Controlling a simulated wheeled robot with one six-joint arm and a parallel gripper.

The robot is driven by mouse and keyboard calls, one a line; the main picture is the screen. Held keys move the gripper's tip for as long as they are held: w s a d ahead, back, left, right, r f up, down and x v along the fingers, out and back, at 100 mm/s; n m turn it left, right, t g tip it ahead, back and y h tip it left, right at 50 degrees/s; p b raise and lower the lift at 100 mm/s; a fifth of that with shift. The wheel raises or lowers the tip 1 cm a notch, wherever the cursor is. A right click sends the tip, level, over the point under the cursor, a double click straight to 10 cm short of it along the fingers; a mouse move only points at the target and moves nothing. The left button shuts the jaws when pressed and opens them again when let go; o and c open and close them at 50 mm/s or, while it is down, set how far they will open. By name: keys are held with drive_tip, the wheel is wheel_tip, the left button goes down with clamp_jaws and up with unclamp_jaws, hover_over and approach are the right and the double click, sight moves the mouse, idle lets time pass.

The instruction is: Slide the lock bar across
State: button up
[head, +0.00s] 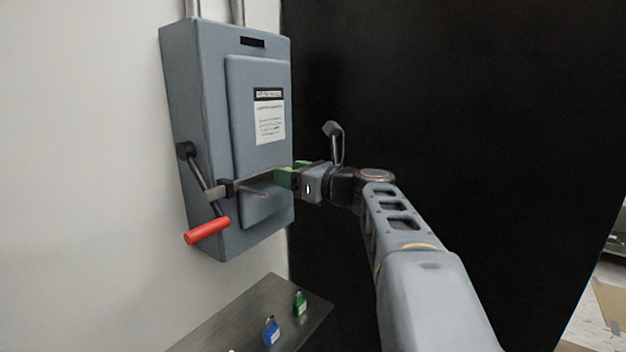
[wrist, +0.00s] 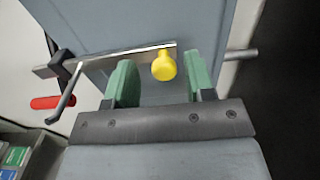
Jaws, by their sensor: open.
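The lock bar (head: 262,182) is a flat metal strip across the lower front of the grey switch box (head: 185,110). It also shows in the wrist view (wrist: 110,58), with its left end through a dark bracket (wrist: 62,68), close to the lever. A yellow knob (wrist: 163,66) stands on the bar near its right end. My gripper (head: 285,177), with green fingers, is at the box's right front. In the wrist view my gripper (wrist: 160,60) is open, one finger on each side of the knob with gaps. The head view hides the knob.
A lever with a red handle (head: 207,231) hangs down at the box's left side. A metal shelf (head: 240,312) below holds a blue padlock (head: 271,331) and a green padlock (head: 299,304). A dark panel (head: 450,120) stands behind my arm.

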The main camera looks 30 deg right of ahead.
drive_tip(key=b+v, duration=0.2)
drive_tip(key=v, duration=1.1)
drive_tip(key=shift+s+d, duration=0.1)
wheel_tip(320, 180, down, 20)
drive_tip(key=s+n+g+h, duration=0.1)
drive_tip(key=n+g+h, duration=0.55)
drive_tip(key=n, duration=0.65)
drive_tip(key=s+a+f+n+g, duration=0.2)
drive_tip(key=a+f+n, duration=0.4)
drive_tip(key=n, duration=0.3)
drive_tip(key=s+a+f+n+g+h, duration=0.1)
drive_tip(key=s+a+f+n+g, duration=0.2)
drive_tip(key=a+f+n, duration=0.3)
drive_tip(key=a+n+g, duration=0.1)
drive_tip(key=a+n, duration=0.1)
drive_tip(key=n, duration=0.1)
drive_tip(key=shift+s+a, duration=0.15)
drive_tip(key=shift+a, duration=0.25)
